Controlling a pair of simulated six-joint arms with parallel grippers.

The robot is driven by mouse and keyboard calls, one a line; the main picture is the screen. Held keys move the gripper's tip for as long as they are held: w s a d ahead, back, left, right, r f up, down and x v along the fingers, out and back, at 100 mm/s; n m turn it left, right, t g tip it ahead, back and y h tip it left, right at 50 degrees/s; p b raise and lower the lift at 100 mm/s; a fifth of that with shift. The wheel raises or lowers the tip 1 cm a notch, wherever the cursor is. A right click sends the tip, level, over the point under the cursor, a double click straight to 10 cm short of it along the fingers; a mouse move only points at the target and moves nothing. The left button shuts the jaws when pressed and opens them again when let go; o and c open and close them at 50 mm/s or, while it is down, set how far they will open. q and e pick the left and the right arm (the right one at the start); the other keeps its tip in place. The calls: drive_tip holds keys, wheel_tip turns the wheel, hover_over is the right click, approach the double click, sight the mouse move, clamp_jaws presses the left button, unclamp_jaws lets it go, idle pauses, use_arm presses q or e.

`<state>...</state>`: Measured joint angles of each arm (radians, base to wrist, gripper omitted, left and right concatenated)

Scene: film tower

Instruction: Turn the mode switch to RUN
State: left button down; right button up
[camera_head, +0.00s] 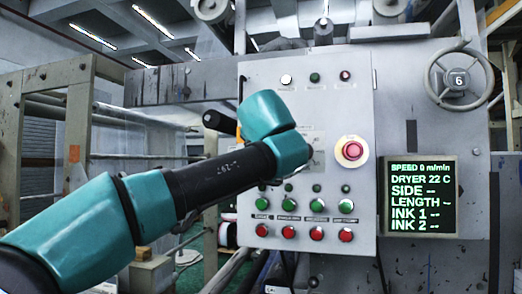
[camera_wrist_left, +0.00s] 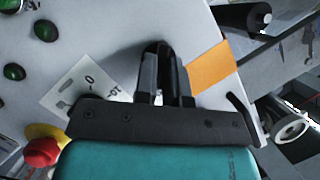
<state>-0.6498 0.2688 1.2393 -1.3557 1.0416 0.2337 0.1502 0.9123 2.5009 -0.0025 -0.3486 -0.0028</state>
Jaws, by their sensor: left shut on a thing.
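The mode switch shows in the left wrist view as a black knob (camera_wrist_left: 158,50) on the grey control panel (camera_wrist_left: 115,35). A white label plate (camera_wrist_left: 84,88) with a 0 and other marks lies beside it. My left gripper (camera_wrist_left: 165,72) is at the panel, its two fingers closed on the black knob. The fingers hide much of the knob, so I cannot tell its setting. In the head view my teal wrist covers the switch and the gripper. The panel (camera_head: 310,95) stands upright there. My right gripper is in neither view.
A red emergency button (camera_head: 351,150) sits right of my wrist; it also shows in the wrist view (camera_wrist_left: 42,152). Rows of green buttons (camera_head: 346,206) and red buttons (camera_head: 346,236) lie below. A display (camera_head: 421,197) and a handwheel (camera_head: 459,80) are further right.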

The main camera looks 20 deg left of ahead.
use_arm(q)
drive_tip(key=shift+w+f, duration=0.15)
drive_tip(key=shift+f, duration=0.15)
drive_tip(key=c, duration=1.3)
unclamp_jaws()
drive_tip(key=shift+r, duration=0.1)
drive_tip(key=shift+o, duration=0.5)
drive_tip(key=shift+a+r, duration=0.15)
drive_tip(key=shift+r, duration=0.15)
drive_tip(key=v, duration=1.7)
drive_tip(key=shift+s, duration=0.25)
